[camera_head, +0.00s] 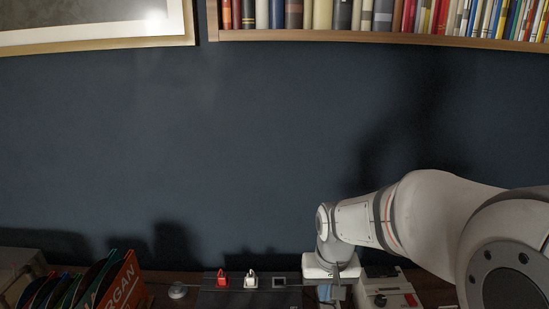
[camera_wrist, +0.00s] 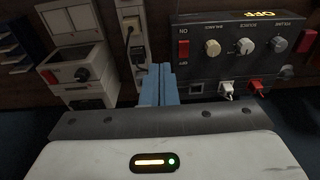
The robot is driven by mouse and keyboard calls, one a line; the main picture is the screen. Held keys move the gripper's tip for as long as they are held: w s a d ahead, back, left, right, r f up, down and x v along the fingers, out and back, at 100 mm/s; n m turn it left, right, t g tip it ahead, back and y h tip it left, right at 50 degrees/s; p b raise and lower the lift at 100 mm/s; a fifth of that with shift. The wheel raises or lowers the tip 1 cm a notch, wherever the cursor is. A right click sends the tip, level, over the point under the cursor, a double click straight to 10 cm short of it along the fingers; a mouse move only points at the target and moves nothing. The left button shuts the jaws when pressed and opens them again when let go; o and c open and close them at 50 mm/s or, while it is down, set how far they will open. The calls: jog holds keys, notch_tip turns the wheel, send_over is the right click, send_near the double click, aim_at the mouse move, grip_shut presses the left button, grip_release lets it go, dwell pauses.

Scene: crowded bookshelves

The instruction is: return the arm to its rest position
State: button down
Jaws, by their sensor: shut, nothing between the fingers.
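My arm reaches in from the right in the head view and bends down to the surface at the bottom. My gripper (camera_wrist: 158,72) shows in the wrist view as two blue fingers pressed together, with nothing between them. In the head view its bluish fingers (camera_head: 326,292) point down below the white wrist, partly cut off by the frame edge. In the wrist view the fingertips appear between a power strip (camera_wrist: 127,30) and a dark control box (camera_wrist: 235,72). I cannot tell whether they touch either.
The control box, with red and white plugs, also shows in the head view (camera_head: 235,298). A beige device (camera_wrist: 75,62) stands beside the strip. Record sleeves (camera_head: 122,285) stand at left. A bookshelf (camera_head: 380,37) and picture frame (camera_head: 100,43) hang above. The wall's middle is clear.

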jog(key=s+d+r, duration=0.2)
jog(key=s, duration=0.4)
jog(key=s+d+r+t, duration=0.1)
jog(key=s+d+r, duration=0.1)
jog(key=s, duration=0.4)
jog(key=shift+r, duration=0.25)
jog(key=shift+s, duration=0.1)
dwell(0.4)
jog(key=shift+s, duration=0.1)
